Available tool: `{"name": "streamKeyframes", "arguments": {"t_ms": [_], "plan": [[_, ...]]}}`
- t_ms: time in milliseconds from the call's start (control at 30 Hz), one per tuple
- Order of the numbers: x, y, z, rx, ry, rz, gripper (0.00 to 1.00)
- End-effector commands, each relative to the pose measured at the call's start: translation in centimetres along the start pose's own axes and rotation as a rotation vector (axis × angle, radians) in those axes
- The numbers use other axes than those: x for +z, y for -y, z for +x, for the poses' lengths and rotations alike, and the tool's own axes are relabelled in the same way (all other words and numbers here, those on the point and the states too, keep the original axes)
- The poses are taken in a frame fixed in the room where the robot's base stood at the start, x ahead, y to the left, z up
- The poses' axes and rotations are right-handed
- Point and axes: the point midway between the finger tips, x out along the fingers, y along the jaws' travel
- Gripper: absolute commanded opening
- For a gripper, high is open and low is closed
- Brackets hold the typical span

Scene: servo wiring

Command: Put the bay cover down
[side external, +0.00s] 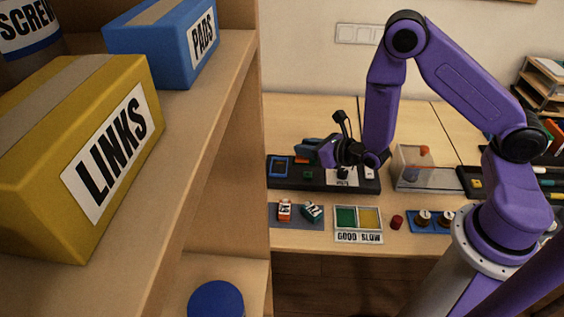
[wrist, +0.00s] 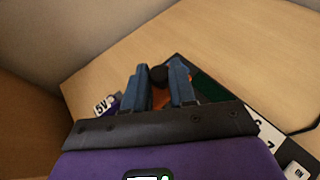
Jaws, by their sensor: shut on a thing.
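My gripper (side external: 302,149) is over the left part of the dark board (side external: 312,182), above the desk. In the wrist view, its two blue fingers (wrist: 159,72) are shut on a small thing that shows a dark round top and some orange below. I take this to be the bay cover (wrist: 158,77); most of it is hidden by the fingers and the gripper body. A blue-framed bay (side external: 280,168) shows on the board just below and left of the gripper. I cannot tell whether the held thing touches the board.
A clear box (side external: 415,168) stands right of the board. In front are a grey mat (side external: 297,222) with two small parts, a green and yellow tray (side external: 358,232), a red piece (side external: 397,222) and a blue holder (side external: 431,228). Shelves with boxes fill the left. The desk behind the board is clear.

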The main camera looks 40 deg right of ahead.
Motion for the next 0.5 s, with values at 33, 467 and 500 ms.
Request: {"name": "streamKeyframes", "arguments": {"t_ms": [33,467,500], "plan": [[0.0,0.1,1.1,-0.003,0.002,0.003,0.0],[-2.2,0.5,8.4,-0.002,-0.001,0.0,0.0],[-2.4,0.5,8.9,-0.002,-0.001,0.001,0.0]]}}
